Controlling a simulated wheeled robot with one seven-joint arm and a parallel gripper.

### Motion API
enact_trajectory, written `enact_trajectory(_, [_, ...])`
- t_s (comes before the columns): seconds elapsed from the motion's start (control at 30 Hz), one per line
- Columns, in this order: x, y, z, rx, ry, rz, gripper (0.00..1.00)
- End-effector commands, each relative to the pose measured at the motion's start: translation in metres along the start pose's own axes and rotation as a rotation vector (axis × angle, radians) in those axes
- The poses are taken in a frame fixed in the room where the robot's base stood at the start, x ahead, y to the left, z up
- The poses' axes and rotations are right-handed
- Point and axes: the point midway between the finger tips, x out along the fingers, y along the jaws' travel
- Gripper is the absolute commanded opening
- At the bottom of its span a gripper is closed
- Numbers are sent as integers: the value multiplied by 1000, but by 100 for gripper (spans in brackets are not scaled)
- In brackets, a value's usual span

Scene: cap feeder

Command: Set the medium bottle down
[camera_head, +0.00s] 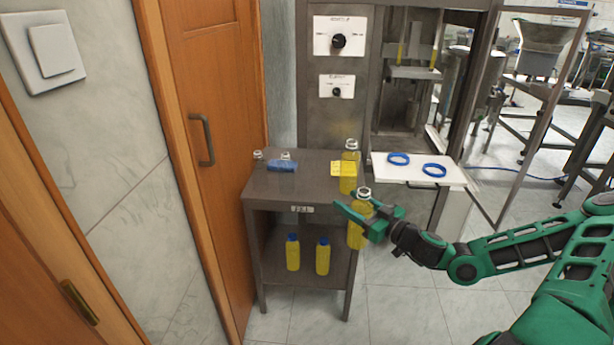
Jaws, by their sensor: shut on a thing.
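My gripper (376,211) is shut on a yellow bottle (357,235) with a clear, uncapped neck. The bottle is upright, in front of the right edge of the grey metal table (262,190). Whether its base touches anything cannot be told; it appears to hang beside the table, lower than the top. Another yellow uncapped bottle (348,182) stands at the right back of the table top. I cannot tell from the picture alone which of these is the medium one.
On the table top are a yellow block-like item (342,168), a blue item (283,165) and clear bottle necks behind it. Two blue-capped yellow bottles (292,253) stand on the lower shelf. A white board (418,171) with two blue rings is at right. The table's front middle is clear.

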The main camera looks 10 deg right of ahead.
Motion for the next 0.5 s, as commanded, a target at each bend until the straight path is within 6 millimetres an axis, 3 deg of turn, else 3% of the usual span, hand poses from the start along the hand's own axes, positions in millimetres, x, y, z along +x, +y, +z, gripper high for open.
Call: enact_trajectory(0.5, [-1, -3, 9, 11, -12, -6, 0])
